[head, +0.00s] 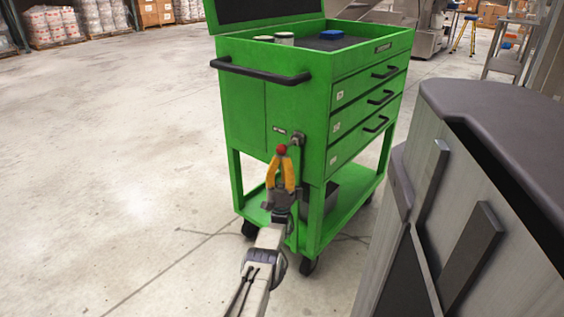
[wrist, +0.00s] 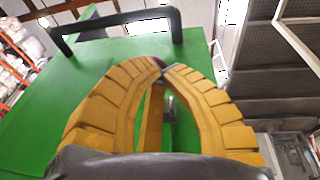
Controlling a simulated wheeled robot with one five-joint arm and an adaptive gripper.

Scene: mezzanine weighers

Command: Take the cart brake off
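The green tool cart (head: 300,100) stands in front of me. On its near corner is a grey brake lever mount (head: 298,139) with a red knob (head: 282,149) beside it, lower left. My gripper (head: 282,155) is at the knob, with its yellow fingers bowed and their tips drawn together around it. In the wrist view the fingertips (wrist: 164,68) nearly meet, with a thin dark reddish bit between them. Most of the knob is hidden there by the fingers. The cart's green side (wrist: 60,110) fills the background.
The cart has a black push handle (head: 262,73), drawers on its right side and black casters below. A grey cabinet-like unit (head: 480,180) stands close on the right. Open concrete floor (head: 120,150) lies to the left. Wrapped pallets (head: 60,25) stand far back.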

